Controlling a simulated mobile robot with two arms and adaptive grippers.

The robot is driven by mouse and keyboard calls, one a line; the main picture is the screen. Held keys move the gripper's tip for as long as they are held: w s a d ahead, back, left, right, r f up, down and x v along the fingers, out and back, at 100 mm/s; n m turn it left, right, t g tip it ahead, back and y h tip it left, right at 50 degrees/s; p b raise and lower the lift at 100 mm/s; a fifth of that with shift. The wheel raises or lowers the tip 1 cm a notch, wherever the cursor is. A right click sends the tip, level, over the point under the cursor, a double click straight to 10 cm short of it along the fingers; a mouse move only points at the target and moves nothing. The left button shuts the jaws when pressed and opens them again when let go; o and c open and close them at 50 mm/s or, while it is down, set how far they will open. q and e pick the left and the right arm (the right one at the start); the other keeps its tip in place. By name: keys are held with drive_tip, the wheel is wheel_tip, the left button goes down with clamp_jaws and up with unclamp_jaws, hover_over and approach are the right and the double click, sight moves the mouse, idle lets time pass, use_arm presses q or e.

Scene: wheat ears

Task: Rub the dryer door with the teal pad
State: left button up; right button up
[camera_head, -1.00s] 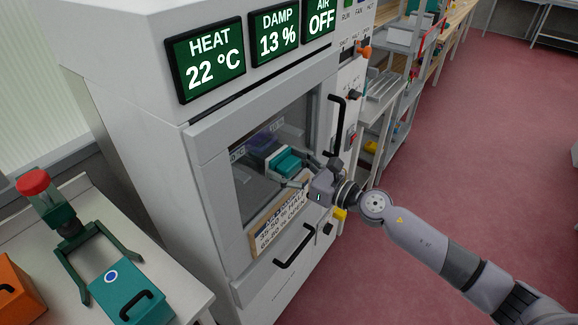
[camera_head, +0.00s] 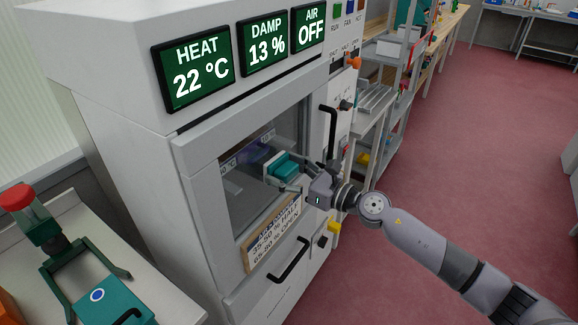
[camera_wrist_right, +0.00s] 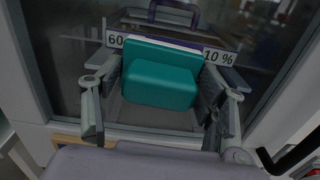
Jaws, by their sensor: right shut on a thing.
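The dryer door (camera_head: 232,205) is a pale frame around a dark glass window, shut, in the middle of the head view. The teal pad (camera_head: 285,166) has a white backing and is at the window. My right gripper (camera_head: 290,178) is shut on it, one finger on each side, as the right wrist view shows (camera_wrist_right: 160,82). The white face is turned to the glass; whether it touches cannot be told for sure. The pad hides part of the label strip (camera_wrist_right: 218,57) in the right wrist view. My left gripper is not in view.
Displays (camera_head: 194,72) read HEAT 22 °C, DAMP 13 %, AIR OFF. A black upright handle (camera_head: 331,130) is right of the window, and a lower black handle (camera_head: 290,262) below it. A bench (camera_head: 150,290) at left holds a teal device (camera_head: 108,300). Red floor at right is clear.

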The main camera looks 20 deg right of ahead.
sight(287, 182)
drive_tip(key=shift+s+a+r+p, duration=0.2)
drive_tip(key=shift+s+a+p, duration=0.35)
drive_tip(key=shift+a, duration=0.2)
drive_tip(key=shift+s+a+f, duration=0.1)
drive_tip(key=shift+s+a, duration=0.1)
drive_tip(key=shift+a, duration=0.1)
drive_tip(key=shift+s+d+f+b, duration=0.25)
drive_tip(key=shift+s+d+b, duration=0.1)
drive_tip(key=shift+s, duration=0.1)
drive_tip(key=b+v, duration=0.1)
drive_tip(key=v, duration=0.2)
drive_tip(key=shift+s+d, duration=0.2)
drive_tip(key=shift+d, duration=0.05)
drive_tip(key=shift+s+d+r+b, duration=0.2)
drive_tip(key=shift+s+d+b, duration=0.1)
drive_tip(key=shift+s+b, duration=0.15)
